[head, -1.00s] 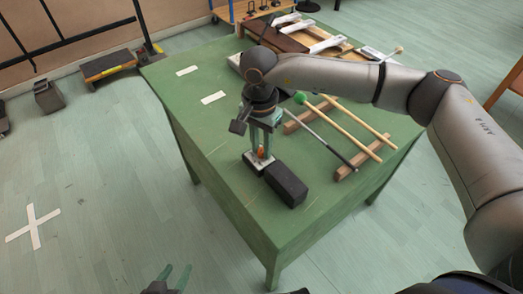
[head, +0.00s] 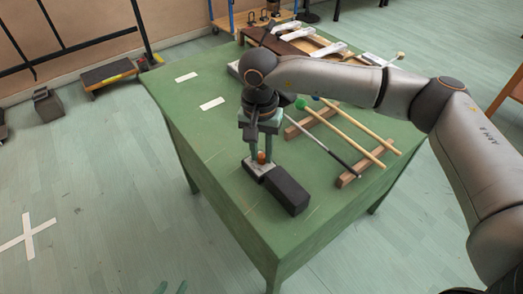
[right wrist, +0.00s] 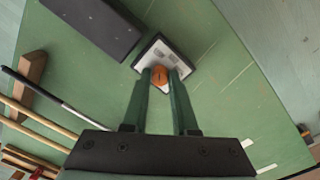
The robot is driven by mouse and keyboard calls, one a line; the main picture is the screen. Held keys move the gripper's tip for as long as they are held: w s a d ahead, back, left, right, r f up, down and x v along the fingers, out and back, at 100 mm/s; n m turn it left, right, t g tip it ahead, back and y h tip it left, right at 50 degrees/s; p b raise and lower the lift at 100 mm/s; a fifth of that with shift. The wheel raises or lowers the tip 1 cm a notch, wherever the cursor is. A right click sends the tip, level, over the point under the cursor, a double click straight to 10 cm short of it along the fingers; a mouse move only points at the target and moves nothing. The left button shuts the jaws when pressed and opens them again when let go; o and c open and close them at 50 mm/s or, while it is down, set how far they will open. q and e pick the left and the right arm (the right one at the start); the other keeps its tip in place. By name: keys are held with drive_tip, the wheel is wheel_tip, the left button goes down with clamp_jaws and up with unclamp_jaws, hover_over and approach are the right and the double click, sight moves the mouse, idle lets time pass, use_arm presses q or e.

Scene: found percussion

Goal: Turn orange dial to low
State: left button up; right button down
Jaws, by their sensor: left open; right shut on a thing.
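The orange dial (head: 261,156) stands on a small white-topped box (head: 256,168) near the front of the green table. In the right wrist view the dial (right wrist: 159,75) is between the fingertips of my right gripper (right wrist: 161,78), which points down and is shut on it. The box's printed white face (right wrist: 172,54) shows beyond the fingers, but its markings are too small to read. My right gripper (head: 259,154) also shows in the head view.
A dark block (head: 287,190) lies right beside the box. Mallets and a dark rod (head: 328,149) rest on wooden bars (head: 360,172) to the right. White tape strips (head: 212,104) mark the table's left part, which is clear. Wooden and white bars stand at the back.

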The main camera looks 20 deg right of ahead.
sight(260, 156)
drive_tip(key=c, duration=0.7)
unclamp_jaws()
drive_tip(key=shift+r, duration=0.1)
wheel_tip(260, 156, up, 12)
drive_tip(key=shift+w+a+r+p, duration=0.1)
drive_tip(key=shift+a+r+p, duration=0.05)
drive_tip(key=shift+p, duration=0.35)
